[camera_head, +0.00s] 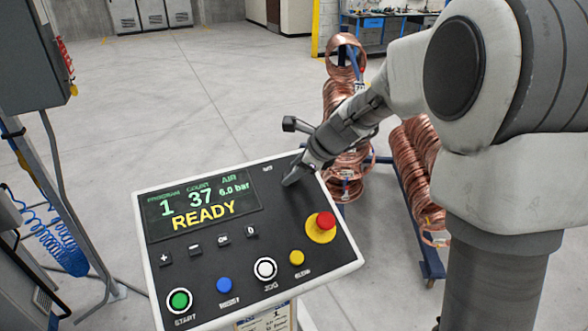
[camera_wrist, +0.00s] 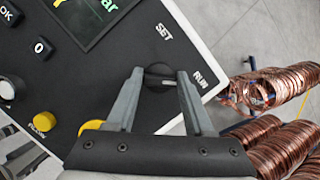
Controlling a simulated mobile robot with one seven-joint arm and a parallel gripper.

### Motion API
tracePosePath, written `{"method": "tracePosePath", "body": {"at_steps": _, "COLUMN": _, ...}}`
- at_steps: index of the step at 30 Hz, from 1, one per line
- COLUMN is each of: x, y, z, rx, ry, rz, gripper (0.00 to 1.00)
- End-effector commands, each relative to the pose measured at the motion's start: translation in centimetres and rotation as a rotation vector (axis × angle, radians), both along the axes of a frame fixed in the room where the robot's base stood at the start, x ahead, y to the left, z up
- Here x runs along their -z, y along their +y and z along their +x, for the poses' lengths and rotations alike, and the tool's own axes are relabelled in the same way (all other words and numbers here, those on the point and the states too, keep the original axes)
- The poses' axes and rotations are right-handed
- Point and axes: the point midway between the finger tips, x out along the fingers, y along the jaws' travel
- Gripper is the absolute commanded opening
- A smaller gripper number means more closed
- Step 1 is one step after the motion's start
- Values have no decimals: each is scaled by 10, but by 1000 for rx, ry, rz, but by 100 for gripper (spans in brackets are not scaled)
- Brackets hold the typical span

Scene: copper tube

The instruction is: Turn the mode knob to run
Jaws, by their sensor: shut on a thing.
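The black mode knob (camera_wrist: 159,70) sits on the dark control panel (camera_head: 280,262), between the SET and RUN labels in the wrist view. A small light mark shows on the knob's lower right, on the side towards RUN; its exact setting is hard to tell. My gripper (camera_wrist: 160,73) is shut on the knob, one finger on each side. In the head view my gripper (camera_head: 292,181) reaches the panel's upper right part, and the knob is hidden behind it.
The panel's display (camera_head: 203,210) reads READY. A red emergency button (camera_head: 325,220) stands below my gripper, with push buttons such as the green START (camera_head: 179,300) along the lower edge. Copper coils (camera_head: 412,165) hang on a rack behind.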

Motion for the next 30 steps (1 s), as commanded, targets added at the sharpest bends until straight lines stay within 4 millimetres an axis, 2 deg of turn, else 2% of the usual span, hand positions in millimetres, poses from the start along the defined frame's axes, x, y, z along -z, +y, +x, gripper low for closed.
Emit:
{"method": "tracePosePath", "body": {"at_steps": 15, "x": -1, "y": 0, "z": 1, "rx": 16, "ry": -1, "rz": 6, "gripper": 0}}
{"method": "tracePosePath", "body": {"at_steps": 16, "x": -1, "y": 0, "z": 1, "rx": 16, "ry": -1, "rz": 6, "gripper": 58}}
{"method": "tracePosePath", "body": {"at_steps": 18, "x": -1, "y": 0, "z": 1, "rx": 15, "ry": 0, "rz": 6, "gripper": 70}}
{"method": "tracePosePath", "body": {"at_steps": 20, "x": -1, "y": 0, "z": 0, "rx": 15, "ry": 0, "rz": 6, "gripper": 81}}
{"method": "tracePosePath", "body": {"at_steps": 21, "x": -1, "y": 0, "z": 0, "rx": 15, "ry": 0, "rz": 6, "gripper": 82}}
{"method": "tracePosePath", "body": {"at_steps": 30, "x": -2, "y": -1, "z": -1, "rx": 14, "ry": 1, "rz": 5, "gripper": 82}}
